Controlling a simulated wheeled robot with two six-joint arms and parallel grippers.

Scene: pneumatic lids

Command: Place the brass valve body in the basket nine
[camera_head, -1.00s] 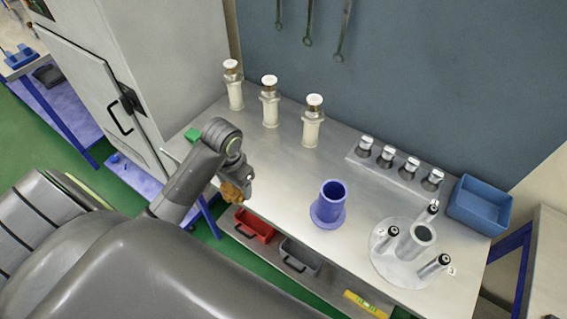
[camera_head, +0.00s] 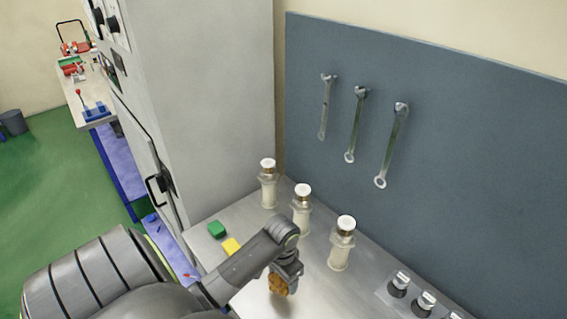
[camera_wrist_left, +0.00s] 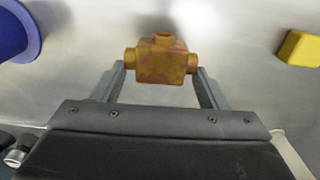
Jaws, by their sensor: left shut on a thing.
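The brass valve body (camera_wrist_left: 162,62) is a brownish-orange block with short stubs, held between the two fingers of my left gripper (camera_wrist_left: 162,72) in the left wrist view. In the head view the valve body (camera_head: 278,284) hangs under my left gripper (camera_head: 282,277), at the front part of the metal bench (camera_head: 240,213). The left gripper is shut on it, and the piece appears above the bench top. No basket marked nine is seen in these views. My right gripper is not in view.
Three cream cylinders with white tops, such as the middle one (camera_head: 302,212), stand behind my left arm. A green block (camera_head: 217,229) and a yellow block (camera_head: 232,246) lie to its left. A blue flanged cylinder (camera_wrist_left: 14,30) shows in the wrist view. Wrenches (camera_head: 355,125) hang on the wall panel.

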